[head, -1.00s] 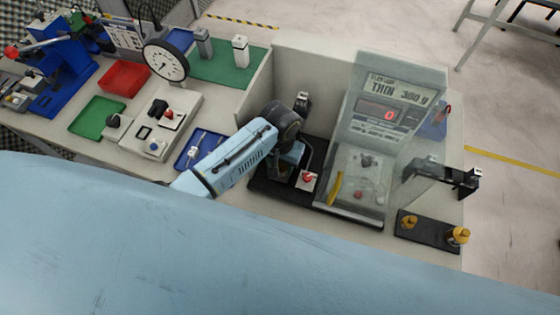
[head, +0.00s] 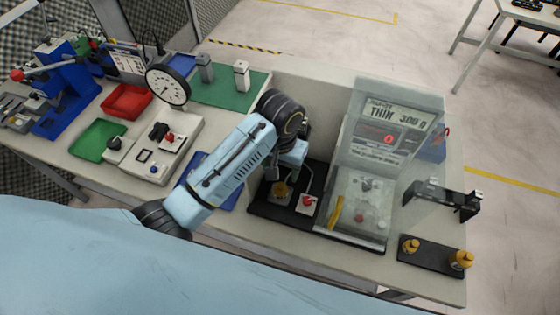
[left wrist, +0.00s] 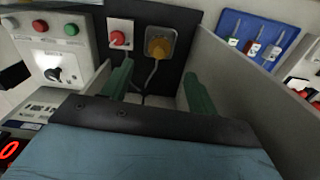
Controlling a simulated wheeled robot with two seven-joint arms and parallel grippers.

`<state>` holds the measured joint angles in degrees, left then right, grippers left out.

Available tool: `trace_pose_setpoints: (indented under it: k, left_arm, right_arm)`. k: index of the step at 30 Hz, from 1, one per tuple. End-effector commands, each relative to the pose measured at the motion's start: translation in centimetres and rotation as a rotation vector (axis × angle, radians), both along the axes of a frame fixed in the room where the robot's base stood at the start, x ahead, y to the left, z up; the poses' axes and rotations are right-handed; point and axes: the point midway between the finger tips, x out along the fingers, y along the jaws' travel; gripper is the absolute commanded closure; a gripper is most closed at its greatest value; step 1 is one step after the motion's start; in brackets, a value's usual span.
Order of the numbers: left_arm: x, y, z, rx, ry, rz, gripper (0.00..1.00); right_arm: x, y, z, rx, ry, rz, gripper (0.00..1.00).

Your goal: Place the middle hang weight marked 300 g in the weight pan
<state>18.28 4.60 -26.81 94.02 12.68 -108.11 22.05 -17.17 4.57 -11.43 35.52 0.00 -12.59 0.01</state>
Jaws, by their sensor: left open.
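The brass hang weight (head: 280,189) sits in the square grey weight pan on a black base (head: 262,209). In the left wrist view the brass weight (left wrist: 158,47) lies inside the pan's rim (left wrist: 173,33), ahead of my fingertips. My left gripper (head: 291,160) is just above and beyond the pan; its two green fingers (left wrist: 158,78) are apart with nothing between them. A small brass weight (head: 410,246) and a large one (head: 460,260) stand at the ends of a black tray (head: 433,254); its middle is bare. The weight's marking is not readable. My right gripper is not seen.
A red button (head: 308,202) sits right of the pan. A grey wall (head: 318,112) rises behind the pan. A black bracket (head: 440,197) stands at right.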

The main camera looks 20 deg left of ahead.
Motion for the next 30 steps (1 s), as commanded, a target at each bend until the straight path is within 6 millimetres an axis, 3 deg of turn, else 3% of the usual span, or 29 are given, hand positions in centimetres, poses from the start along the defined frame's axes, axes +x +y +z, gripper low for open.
trace_pose_setpoints:
  k: [7, 30]
  left_arm:
    - [0.0, 0.0, 2.2, -0.001, 0.0, -0.001, 0.41]
    - [0.0, 0.0, 2.3, -0.001, 0.001, -0.001, 0.41]
  right_arm:
    - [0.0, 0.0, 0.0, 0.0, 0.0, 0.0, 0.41]
    - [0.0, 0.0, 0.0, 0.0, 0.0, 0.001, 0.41]
